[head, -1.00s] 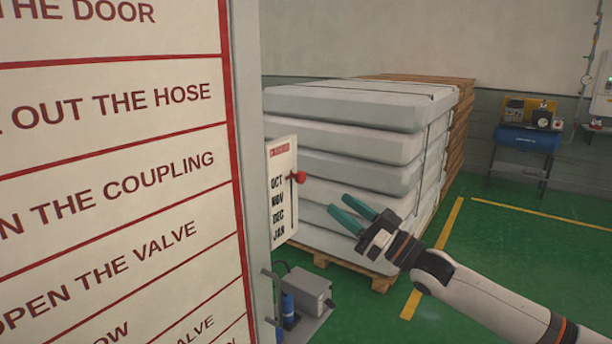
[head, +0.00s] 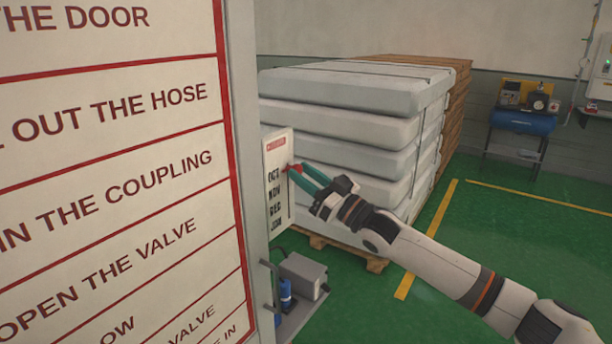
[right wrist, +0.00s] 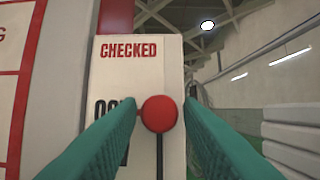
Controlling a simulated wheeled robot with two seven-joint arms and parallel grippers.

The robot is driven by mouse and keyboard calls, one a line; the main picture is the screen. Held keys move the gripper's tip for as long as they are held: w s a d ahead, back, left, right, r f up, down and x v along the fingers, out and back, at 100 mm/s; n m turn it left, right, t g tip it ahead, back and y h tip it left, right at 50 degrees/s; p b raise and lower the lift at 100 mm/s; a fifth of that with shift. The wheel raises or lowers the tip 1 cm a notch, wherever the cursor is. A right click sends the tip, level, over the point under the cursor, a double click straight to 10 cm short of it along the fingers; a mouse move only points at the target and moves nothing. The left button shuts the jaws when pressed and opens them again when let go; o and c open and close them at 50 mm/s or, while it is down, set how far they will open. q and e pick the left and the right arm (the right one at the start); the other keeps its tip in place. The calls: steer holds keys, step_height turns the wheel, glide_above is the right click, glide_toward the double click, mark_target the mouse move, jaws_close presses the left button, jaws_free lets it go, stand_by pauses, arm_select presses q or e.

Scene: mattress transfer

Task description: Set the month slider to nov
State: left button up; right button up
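The month slider is a white panel (head: 283,212) headed CHECKED, listing OCT, NOV, DEC and JAN downward. Its red round knob (head: 290,168) stands level with OCT, at the top of the list. In the right wrist view the knob (right wrist: 159,114) sits between the fingertips, over a dark vertical slot. My right gripper (head: 298,174) has its two green fingers on either side of the knob. The left finger looks very close to the knob and a thin gap shows on the right. The left finger partly hides OCT. My left gripper is not in view.
A large instruction board (head: 110,180) stands close on the left. Stacked grey mattresses (head: 350,105) on a pallet stand behind the panel. A grey box on a cart (head: 304,275) is below the panel. Green floor lies open at the right.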

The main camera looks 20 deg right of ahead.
mark_target(288, 179)
jaws_close()
step_height(288, 179, down, 4)
steer(key=b, duration=0.2)
steer(key=shift+f+b, duration=0.15)
steer(key=shift+b, duration=0.15)
steer(key=shift+o, duration=1.8)
jaws_free()
